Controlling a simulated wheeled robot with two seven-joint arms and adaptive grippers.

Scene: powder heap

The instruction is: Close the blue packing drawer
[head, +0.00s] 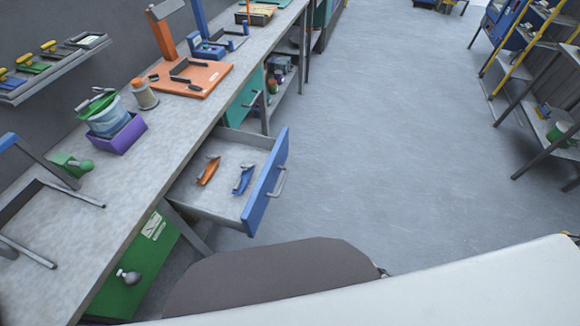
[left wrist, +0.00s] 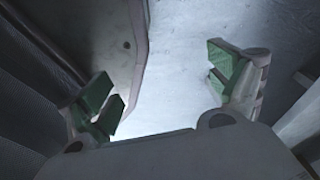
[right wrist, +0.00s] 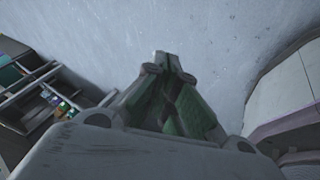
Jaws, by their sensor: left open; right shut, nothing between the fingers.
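The blue packing drawer (head: 266,182) is pulled out from under the workbench in the head view. Its blue front carries a grey bar handle (head: 278,184). Inside lie an orange tool (head: 208,170) and a blue tool (head: 243,179), apart from each other. My left gripper (left wrist: 165,90) shows in the left wrist view with its green-padded fingers spread and nothing between them. My right gripper (right wrist: 167,58) shows in the right wrist view with its fingertips together and empty, above grey floor. Neither gripper shows in the head view.
The workbench (head: 150,185) holds a purple box (head: 122,135) and an orange stand (head: 190,78). A green cabinet (head: 135,270) and a teal drawer (head: 245,97) sit below it. Shelving (head: 540,90) stands at the right. The floor (head: 400,150) between is clear.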

